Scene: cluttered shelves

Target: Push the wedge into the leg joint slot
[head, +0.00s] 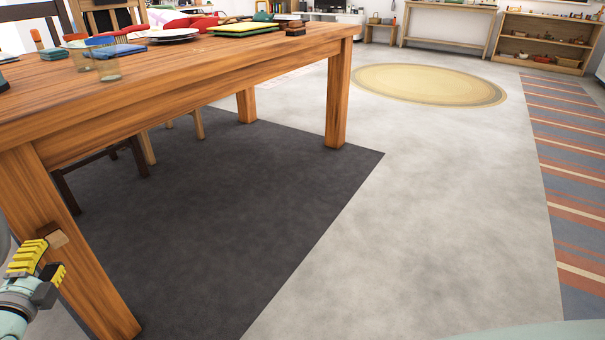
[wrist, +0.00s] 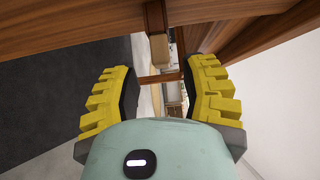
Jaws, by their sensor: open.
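A wooden table (head: 180,75) stands at the left, its near leg (head: 75,255) running down to the floor. A small wooden block (head: 52,236), which looks like the wedge, is against the leg's upper left side, right by my gripper (head: 46,262). In the wrist view a pale block (wrist: 160,48) with darker wood above it lies ahead, between and beyond the fingertips. My gripper (wrist: 163,72) has its yellow fingers spread, with nothing held between them. I cannot make out the slot or how deep the block sits.
Plates, cups and a green-and-yellow stack (head: 243,29) are on the tabletop. Chairs (head: 100,165) stand under and behind the table on a dark rug (head: 230,220). The pale floor (head: 440,220) to the right is clear, with a round yellow rug (head: 430,84) beyond.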

